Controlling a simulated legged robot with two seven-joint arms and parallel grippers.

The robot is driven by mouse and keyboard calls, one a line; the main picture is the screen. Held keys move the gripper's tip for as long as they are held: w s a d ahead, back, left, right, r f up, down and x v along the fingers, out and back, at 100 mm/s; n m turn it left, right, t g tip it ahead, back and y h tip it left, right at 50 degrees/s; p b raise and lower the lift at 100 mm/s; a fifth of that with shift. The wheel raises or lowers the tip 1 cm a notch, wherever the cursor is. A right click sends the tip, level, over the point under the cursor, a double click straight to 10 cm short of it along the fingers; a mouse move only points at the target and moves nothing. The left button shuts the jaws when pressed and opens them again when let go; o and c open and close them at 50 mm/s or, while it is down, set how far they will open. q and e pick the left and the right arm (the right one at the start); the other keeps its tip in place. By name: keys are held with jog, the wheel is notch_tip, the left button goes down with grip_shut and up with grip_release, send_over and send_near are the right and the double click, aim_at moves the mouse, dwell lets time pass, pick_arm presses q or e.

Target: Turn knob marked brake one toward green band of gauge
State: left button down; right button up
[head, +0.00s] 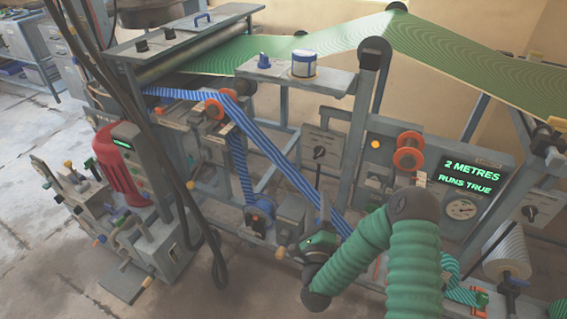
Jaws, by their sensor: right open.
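A round white gauge (461,209) sits on the grey panel at right, below green lit text reading "2 METRES RUNS TRUE". Its bands are too small to tell. One black knob (319,153) is on a pale plate left of the panel. Another black knob (530,212) is on a plate at far right. I cannot read which is marked brake one. My right arm, in a green sleeve, crosses in front of the machine. My right gripper (304,246) is open, low at centre, below and apart from the left knob; its fingertips are hard to make out. My left gripper is out of view.
A blue striped web (265,142) runs diagonally down the machine, and a green patterned web (345,45) spans the top. Orange rollers (408,152) stick out in front. A red motor (118,165) and dark hanging cables stand at left.

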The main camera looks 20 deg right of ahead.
notch_tip(320, 180, up, 2)
jog(key=w+d+p, duration=0.1)
jog(key=p, duration=0.2)
jog(key=b, duration=0.1)
send_near(317, 157)
jog(key=w, duration=0.1)
jog(key=x, duration=0.4)
jog(key=b+x, duration=0.1)
jog(key=x, duration=0.3)
jog(key=shift+d, duration=0.55)
jog(key=shift+a+r, duration=0.15)
jog(key=shift+c, duration=0.7)
grip_shut()
